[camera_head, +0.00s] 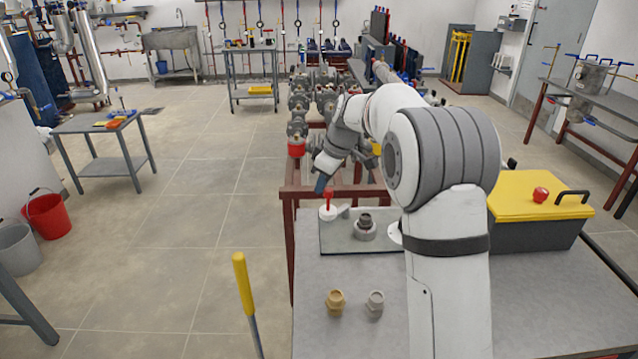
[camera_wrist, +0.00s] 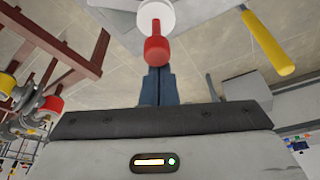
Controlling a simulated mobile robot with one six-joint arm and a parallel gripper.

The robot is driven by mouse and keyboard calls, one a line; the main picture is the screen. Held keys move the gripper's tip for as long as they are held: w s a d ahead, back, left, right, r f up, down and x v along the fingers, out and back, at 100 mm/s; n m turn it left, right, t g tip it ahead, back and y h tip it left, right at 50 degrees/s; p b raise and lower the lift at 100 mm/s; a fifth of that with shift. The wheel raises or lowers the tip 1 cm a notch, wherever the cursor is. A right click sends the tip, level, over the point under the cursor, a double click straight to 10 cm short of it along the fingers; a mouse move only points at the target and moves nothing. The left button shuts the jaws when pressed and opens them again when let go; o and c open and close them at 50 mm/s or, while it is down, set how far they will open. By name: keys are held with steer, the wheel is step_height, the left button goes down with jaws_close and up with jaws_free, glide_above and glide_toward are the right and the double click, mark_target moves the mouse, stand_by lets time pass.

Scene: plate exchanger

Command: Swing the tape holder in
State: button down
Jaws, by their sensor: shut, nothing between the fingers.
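What looks like the tape holder, a white disc (camera_head: 327,213) with a red knob (camera_head: 328,197), is at the left edge of the grey glossy plate on the bench. In the wrist view the white disc (camera_wrist: 156,14) and the red knob (camera_wrist: 157,48) are straight beyond my fingertips. My gripper (camera_head: 320,186) has blue fingers that point down, just left of the red knob. The fingers (camera_wrist: 157,76) are shut and empty. The knob overlaps the fingertips in the wrist view; I cannot tell whether they touch.
A grey fitting (camera_head: 365,228) stands on the plate (camera_head: 340,243). A brass fitting (camera_head: 336,301) and a grey one (camera_head: 375,303) stand nearer on the bench. A yellow-lidded box (camera_head: 535,195) is at right. A yellow-topped post (camera_head: 243,285) rises left of the bench. Pipework and red framing stand behind.

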steer(key=s+d+n, duration=0.1)
steer(key=n, duration=0.1)
steer(key=s+d+n+g, duration=0.1)
steer(key=n, duration=0.1)
steer(key=shift+s+d+n+b, duration=0.2)
steer(key=shift+d+n+b, duration=0.1)
steer(key=shift+b, duration=0.1)
steer(key=shift+s+d+n+g, duration=0.3)
steer(key=shift+d+n+g, duration=0.05)
steer(key=shift+d+n, duration=0.45)
steer(key=shift+s+d+n+g, duration=0.35)
steer(key=shift+d+n, duration=0.3)
steer(key=shift+n, duration=0.15)
step_height(320, 180, up, 9)
glide_above(332, 213)
steer(key=s+d, duration=0.2)
steer(key=shift+w+d+r+p, duration=0.1)
steer(key=shift+w+r+p, duration=0.1)
steer(key=shift+r+p, duration=0.1)
steer(key=shift+s, duration=0.1)
